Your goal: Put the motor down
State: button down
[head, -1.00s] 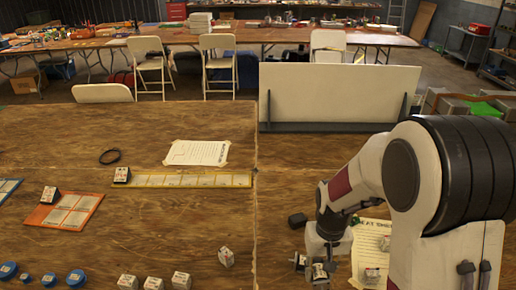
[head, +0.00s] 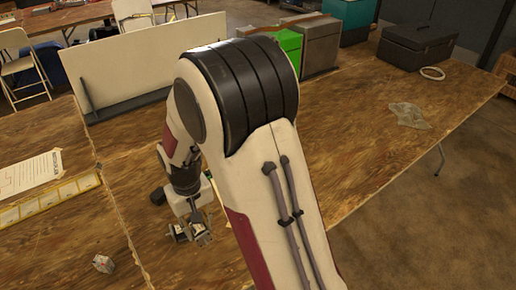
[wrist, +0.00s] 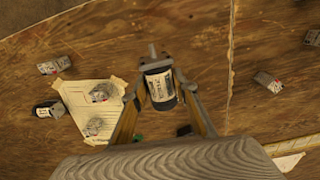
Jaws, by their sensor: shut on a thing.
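My gripper (wrist: 157,85) is shut on the motor (wrist: 161,89), a short cylinder with a white printed label, a dark end and a thin shaft. In the wrist view the motor sits between the two fingers, above the wooden table (wrist: 190,30). Its height above the wood is hard to judge. In the head view my gripper (head: 190,234) is low over the table, right of the seam, and my arm hides part of the area. A white sheet (wrist: 80,92) taped to the table lies left of the motor in the wrist view, with a small box (wrist: 96,125) on it.
In the wrist view, small boxes (wrist: 54,65) (wrist: 268,81) and a dark cylindrical item (wrist: 48,109) lie around. In the head view, a white panel (head: 150,70) stands behind, with a green bin (head: 290,46) and black toolbox (head: 418,45) at the back. The right table is largely clear.

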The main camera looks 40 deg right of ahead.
jog(key=shift+w+r+m, duration=0.5)
jog(key=shift+r, duration=0.1)
jog(key=w+d+r+m, duration=0.4)
jog(key=w+d+m, duration=0.5)
jog(key=w, duration=0.3)
jog(key=w+d+f+m, duration=0.2)
jog(key=d+f+m, duration=0.1)
jog(key=d, duration=0.6)
jog(key=w+d+f+m+t, duration=0.1)
jog(key=d+f+m, duration=0.3)
jog(key=d, duration=0.5)
jog(key=w+d+f+m, duration=0.3)
jog(key=d+m, duration=0.1)
jog(key=d, duration=0.6)
jog(key=shift+f+m+t+h, duration=0.3)
jog(key=shift+f+m, duration=0.05)
jog(key=shift+m, duration=0.05)
jog(key=shift+d+f, duration=0.15)
jog(key=shift+d, duration=0.25)
jog(key=shift+f, duration=0.1)
jog(key=shift+f, duration=2.4)
